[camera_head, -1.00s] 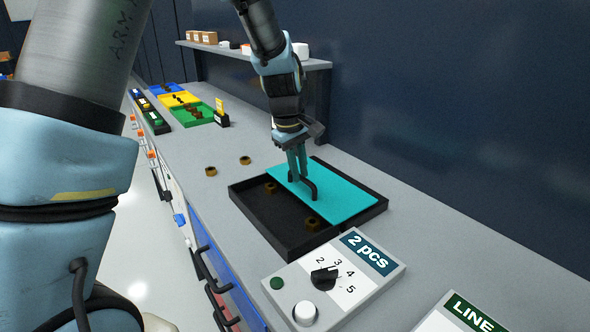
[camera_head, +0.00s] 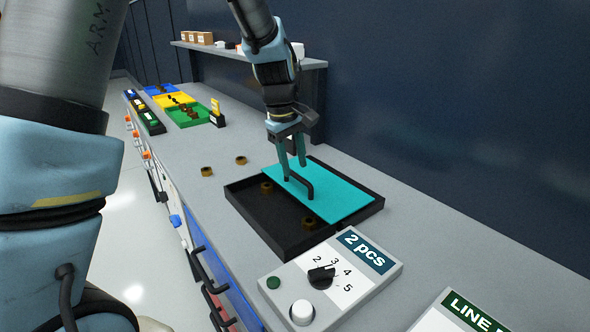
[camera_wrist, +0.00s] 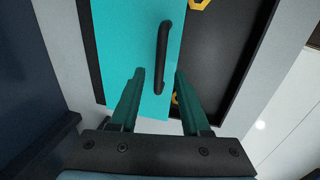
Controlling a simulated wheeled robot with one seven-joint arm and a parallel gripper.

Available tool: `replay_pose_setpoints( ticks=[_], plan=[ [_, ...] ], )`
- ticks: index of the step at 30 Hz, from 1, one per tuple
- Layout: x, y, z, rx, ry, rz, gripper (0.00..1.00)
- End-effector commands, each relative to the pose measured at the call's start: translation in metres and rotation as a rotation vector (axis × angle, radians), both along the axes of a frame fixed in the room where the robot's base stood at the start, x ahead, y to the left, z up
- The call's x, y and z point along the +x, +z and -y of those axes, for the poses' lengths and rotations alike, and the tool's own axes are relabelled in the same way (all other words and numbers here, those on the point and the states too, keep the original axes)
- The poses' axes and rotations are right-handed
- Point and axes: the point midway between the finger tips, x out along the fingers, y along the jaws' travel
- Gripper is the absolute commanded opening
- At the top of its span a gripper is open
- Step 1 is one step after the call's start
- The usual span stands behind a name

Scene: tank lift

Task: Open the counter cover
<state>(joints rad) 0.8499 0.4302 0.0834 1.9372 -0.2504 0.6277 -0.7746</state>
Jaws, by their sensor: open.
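The counter cover is a flat teal panel (camera_head: 340,196) with a black bar handle (camera_head: 300,184), lying over the back part of a black tray (camera_head: 262,226). The tray's front strip is uncovered and shows brass nuts (camera_head: 267,187). My gripper (camera_head: 295,172) is open above the cover, by the far end of the handle. In the wrist view the handle (camera_wrist: 163,55) reaches between the spread fingertips (camera_wrist: 159,72), with no clear contact. The cover (camera_wrist: 120,45) shows left of the handle there, and the open tray strip (camera_wrist: 225,50) right.
A dial box (camera_head: 330,278) marked "2 pcs" stands in front of the tray. Two loose nuts (camera_head: 207,171) lie left of it. Coloured bins (camera_head: 188,115) stand farther along the grey counter (camera_head: 165,150). A shelf (camera_head: 310,62) and dark wall are behind.

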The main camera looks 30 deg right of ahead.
Motion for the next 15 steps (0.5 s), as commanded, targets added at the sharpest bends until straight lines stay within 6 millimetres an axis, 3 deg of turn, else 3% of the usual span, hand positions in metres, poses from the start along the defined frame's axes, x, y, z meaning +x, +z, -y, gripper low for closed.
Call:
replay_pose_setpoints(
  ticks=[9,15],
  plan=[
    [-0.002,0.06,-0.011,-0.003,0.0,0.005,0.47],
    [-0.003,0.081,-0.016,-0.002,0.001,0.002,0.47]
  ],
)
